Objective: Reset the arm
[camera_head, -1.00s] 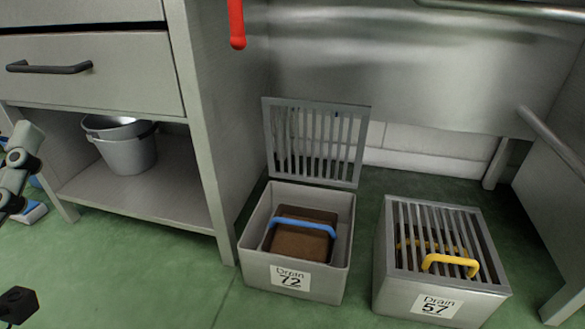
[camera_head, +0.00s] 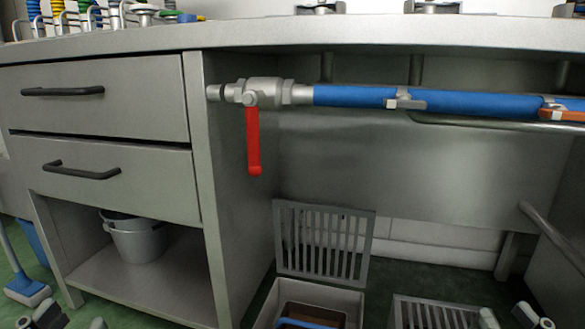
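Grey and black parts of my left arm and gripper (camera_head: 50,316) show at the bottom left edge, below the shelf. Similar parts of my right arm and gripper (camera_head: 528,316) show at the bottom right edge. Both are cut off by the frame, so I cannot tell whether the fingers are open or shut. I see no object held in either.
A red-handled valve (camera_head: 254,140) hangs from a blue pipe (camera_head: 355,96) under the counter. Drawers (camera_head: 100,170) and a shelf with a grey bucket (camera_head: 138,240) stand left. An open drain box (camera_head: 345,297) with raised grate (camera_head: 322,243) and a second grate (camera_head: 432,312) lie below.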

